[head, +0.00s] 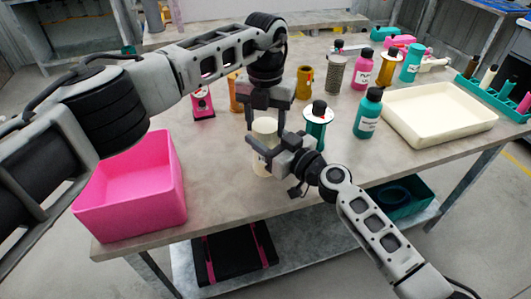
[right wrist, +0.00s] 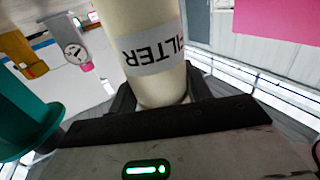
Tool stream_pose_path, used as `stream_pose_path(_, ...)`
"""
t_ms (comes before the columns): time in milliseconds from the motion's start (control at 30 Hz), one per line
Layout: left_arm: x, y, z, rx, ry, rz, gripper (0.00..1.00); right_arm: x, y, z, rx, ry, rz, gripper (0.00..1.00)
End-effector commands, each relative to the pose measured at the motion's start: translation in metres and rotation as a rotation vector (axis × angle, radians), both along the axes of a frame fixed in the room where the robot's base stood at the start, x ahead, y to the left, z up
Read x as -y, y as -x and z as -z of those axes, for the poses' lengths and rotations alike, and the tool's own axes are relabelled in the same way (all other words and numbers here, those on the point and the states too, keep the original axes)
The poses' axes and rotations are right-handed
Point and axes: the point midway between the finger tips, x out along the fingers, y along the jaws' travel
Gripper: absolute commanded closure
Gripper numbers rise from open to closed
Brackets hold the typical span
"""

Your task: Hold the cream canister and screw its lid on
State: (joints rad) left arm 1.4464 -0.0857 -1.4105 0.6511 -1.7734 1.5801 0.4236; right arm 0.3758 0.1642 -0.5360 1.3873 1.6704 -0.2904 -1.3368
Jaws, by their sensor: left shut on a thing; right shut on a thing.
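The cream canister (head: 264,127) stands upright near the table's front edge, partly hidden by my right gripper. In the right wrist view the canister (right wrist: 155,85) appears upside down, with a white FILTER label, between the fingers. My right gripper (head: 268,152) is shut on the canister's body from the right. My left gripper (head: 266,112) points down right over the canister's top and is shut on the lid. Its fingers hide most of the lid, and I cannot tell how the lid sits on the rim.
A pink bin (head: 130,190) stands at the front left and a cream tray (head: 440,112) at the right. A teal bottle (head: 368,115) and a teal spool-like part (head: 316,128) stand close to the right of my grippers. Several pumps and bottles line the back.

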Motion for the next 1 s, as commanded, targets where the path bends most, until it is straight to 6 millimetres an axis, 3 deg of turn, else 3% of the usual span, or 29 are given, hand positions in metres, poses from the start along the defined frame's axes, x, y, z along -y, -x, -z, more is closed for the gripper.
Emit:
stream_pose_path(100,0.0002,-0.0002,-0.0008,-0.002,0.002,0.294,0.75,0.0011,-0.0005,0.0004,-0.002,-0.001,0.002,1.00)
stream_pose_path(300,0.0004,0.0001,-0.0003,-0.005,0.005,0.657,0.74,0.0010,-0.0004,0.0003,-0.002,-0.001,0.002,1.00)
stream_pose_path(433,0.0006,0.0001,-0.0003,-0.006,0.006,0.750,0.75,0.0006,-0.0002,0.0002,-0.002,-0.001,0.001,1.00)
stream_pose_path(700,0.0008,0.0000,-0.0004,-0.005,0.006,0.761,0.75,0.0001,0.0002,0.0000,-0.001,-0.001,-0.001,1.00)
stream_pose_path(733,0.0009,0.0001,-0.0005,-0.005,0.006,0.761,0.45,0.0000,0.0001,0.0000,-0.001,-0.001,-0.001,1.00)
stream_pose_path(800,0.0009,0.0001,-0.0005,-0.005,0.006,0.761,0.26,-0.0001,0.0002,0.0000,-0.001,-0.001,-0.001,1.00)
stream_pose_path(1000,0.0007,0.0000,-0.0002,-0.005,0.006,0.758,0.26,0.0000,0.0000,-0.0002,-0.001,-0.001,-0.001,1.00)
